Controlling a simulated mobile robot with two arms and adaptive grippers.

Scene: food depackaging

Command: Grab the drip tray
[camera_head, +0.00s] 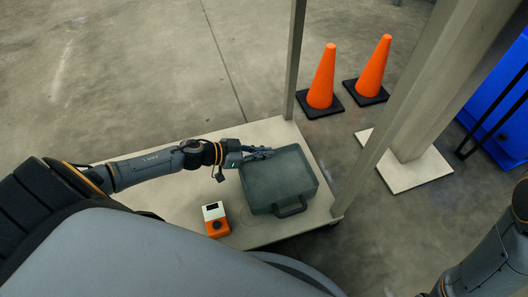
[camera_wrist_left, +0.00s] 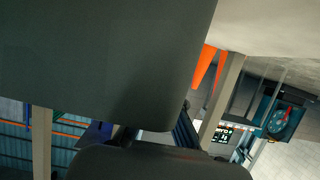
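The drip tray (camera_head: 278,182) is a dark grey-green, box-like tray with a handle at its near edge. It rests on the right part of a pale platform in the head view. My left gripper (camera_head: 262,153) reaches in from the left and is at the tray's far left edge, very close to it or touching. Whether its fingers are spread or closed on the rim cannot be made out. In the left wrist view a large dark surface, apparently the tray (camera_wrist_left: 95,60), fills the upper left. My right arm shows at the lower right, but its gripper is out of frame.
An orange and white box (camera_head: 216,222) with a dark button stands on the platform (camera_head: 180,205), left of the tray. A thin post (camera_head: 294,60) rises at the platform's back corner, and a thick post (camera_head: 400,105) stands to the right. Two orange cones (camera_head: 322,78) (camera_head: 374,68) stand behind.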

